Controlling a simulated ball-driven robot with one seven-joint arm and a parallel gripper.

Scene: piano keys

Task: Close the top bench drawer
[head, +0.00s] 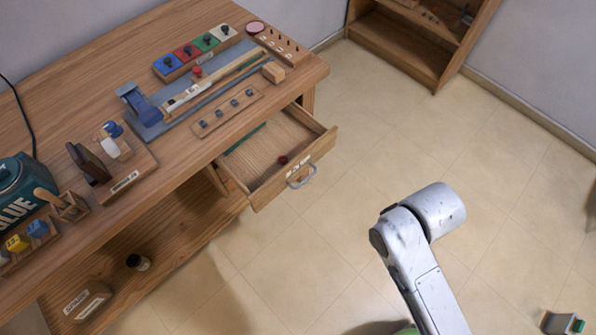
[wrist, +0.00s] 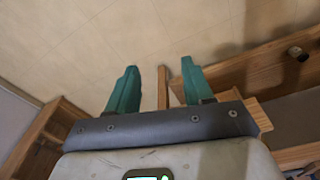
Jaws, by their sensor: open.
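The top bench drawer (head: 262,158) stands pulled out from under the right end of the wooden bench top in the head view. Its front (head: 318,154) carries a metal handle (head: 301,180) and a white label. A small dark red object (head: 283,160) and a thin teal stick (head: 245,139) lie inside. My gripper (wrist: 160,68) shows in the wrist view with two teal fingers apart and nothing between them. The gripper is out of the head view, where only my white arm shows, right of the drawer and apart from it. Which wooden parts near the fingers belong to the drawer I cannot tell.
The bench top (head: 125,75) holds colored blocks (head: 198,47), a blue clamp (head: 140,105) and peg boards. A lower shelf (head: 190,215) holds a dark jar (head: 138,262). A wooden shelf unit (head: 405,45) stands at the back. The tiled floor (head: 390,140) beside the drawer is clear.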

